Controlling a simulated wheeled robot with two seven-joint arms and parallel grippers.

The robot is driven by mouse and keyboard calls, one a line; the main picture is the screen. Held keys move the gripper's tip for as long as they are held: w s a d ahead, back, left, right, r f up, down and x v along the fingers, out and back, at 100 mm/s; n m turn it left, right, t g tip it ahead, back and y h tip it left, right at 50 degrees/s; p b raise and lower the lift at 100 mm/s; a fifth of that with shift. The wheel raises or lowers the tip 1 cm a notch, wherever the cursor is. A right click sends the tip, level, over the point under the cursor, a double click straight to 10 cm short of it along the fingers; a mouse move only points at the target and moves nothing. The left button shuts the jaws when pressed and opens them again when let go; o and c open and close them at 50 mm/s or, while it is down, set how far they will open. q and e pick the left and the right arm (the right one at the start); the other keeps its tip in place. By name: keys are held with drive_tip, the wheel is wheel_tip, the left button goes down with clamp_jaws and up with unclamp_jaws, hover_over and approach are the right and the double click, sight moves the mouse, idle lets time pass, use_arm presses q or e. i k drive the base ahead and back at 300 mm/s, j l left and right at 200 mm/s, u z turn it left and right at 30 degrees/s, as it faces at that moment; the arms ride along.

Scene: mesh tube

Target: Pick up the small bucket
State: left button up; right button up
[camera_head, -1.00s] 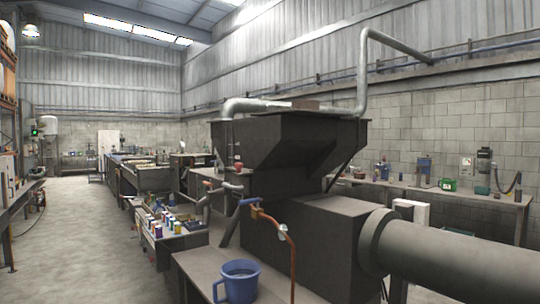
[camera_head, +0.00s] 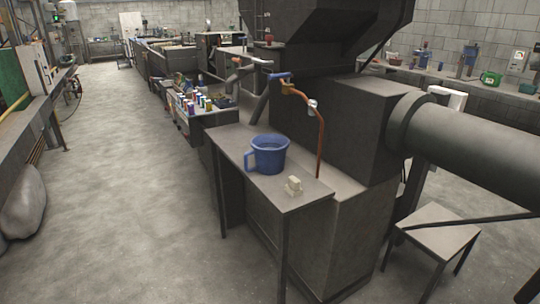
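A small blue bucket (camera_head: 269,154) with a side handle stands upright on a grey table (camera_head: 228,149) in the middle of the head view. Its handle points to the left. Nothing is touching the bucket except the table under it. Neither of my grippers shows in the head view, so their state is hidden.
A small pale block (camera_head: 293,186) lies on the table in front of the bucket. A copper pipe (camera_head: 320,140) comes down behind the table's right side. A dark machine (camera_head: 345,120) and a thick grey pipe (camera_head: 475,145) fill the right. The concrete floor (camera_head: 120,200) at left is clear.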

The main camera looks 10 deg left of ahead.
sight(269, 150)
drive_tip(key=i+l+u, duration=0.1)
drive_tip(key=i+l, duration=0.7)
drive_tip(key=i, duration=0.1)
